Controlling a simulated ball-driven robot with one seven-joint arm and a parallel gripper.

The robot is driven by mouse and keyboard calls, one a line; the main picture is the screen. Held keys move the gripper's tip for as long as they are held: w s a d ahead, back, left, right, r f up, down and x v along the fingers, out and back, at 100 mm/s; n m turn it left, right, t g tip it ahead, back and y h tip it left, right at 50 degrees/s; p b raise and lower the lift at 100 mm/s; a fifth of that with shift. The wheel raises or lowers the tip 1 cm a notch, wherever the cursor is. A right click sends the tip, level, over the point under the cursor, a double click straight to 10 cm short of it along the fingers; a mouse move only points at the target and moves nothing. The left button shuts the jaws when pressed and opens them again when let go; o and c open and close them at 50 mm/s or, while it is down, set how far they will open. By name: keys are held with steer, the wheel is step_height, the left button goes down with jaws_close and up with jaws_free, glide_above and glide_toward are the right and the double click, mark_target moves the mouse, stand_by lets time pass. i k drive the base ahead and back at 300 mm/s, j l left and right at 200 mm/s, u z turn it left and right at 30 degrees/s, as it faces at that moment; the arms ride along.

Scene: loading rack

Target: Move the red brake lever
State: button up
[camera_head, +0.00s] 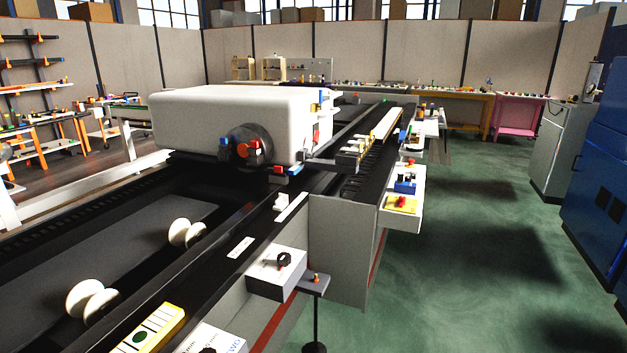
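I cannot tell for sure which part is the red brake lever. Several small red parts show. A red and orange handle (252,149) sits on a black round disc (240,138) at the end of the big white housing (225,112). A red piece (316,134) is on the housing's right corner, and a small red piece (277,169) is just below the disc. A red knob (402,200) stands on a yellow box on the right-hand shelf. My gripper is not in view.
A long black machine bed (110,240) with white rollers (90,300) fills the left. A grey box with a black knob (277,270) juts from its near side, beside a small stand (315,285). Green floor (460,270) is open on the right, up to blue cabinets (592,180).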

mark_target(308, 155)
steer(key=i, duration=2)
